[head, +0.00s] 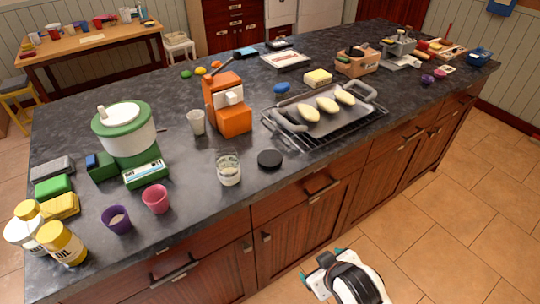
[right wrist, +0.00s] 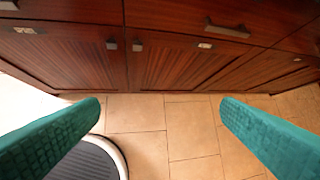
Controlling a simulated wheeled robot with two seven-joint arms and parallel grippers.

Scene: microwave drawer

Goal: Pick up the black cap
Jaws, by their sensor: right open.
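The black cap (head: 270,159) is a flat dark disc lying on the dark countertop (head: 195,172), near its front edge in the head view. It sits right of a clear glass (head: 229,170) and in front of the oven tray. My right gripper (head: 320,264) is low in front of the cabinets, below the counter and well apart from the cap. In the right wrist view its two teal fingers (right wrist: 160,108) are spread wide with nothing between them. The cap is not in the right wrist view. My left gripper is not in view.
An orange machine (head: 230,108) stands behind the cap. A wire rack with a baking tray (head: 309,123) of bread is at its right. Pink (head: 156,198) and purple (head: 117,220) cups stand front left. Wooden cabinet fronts (head: 303,209) drop below the counter edge.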

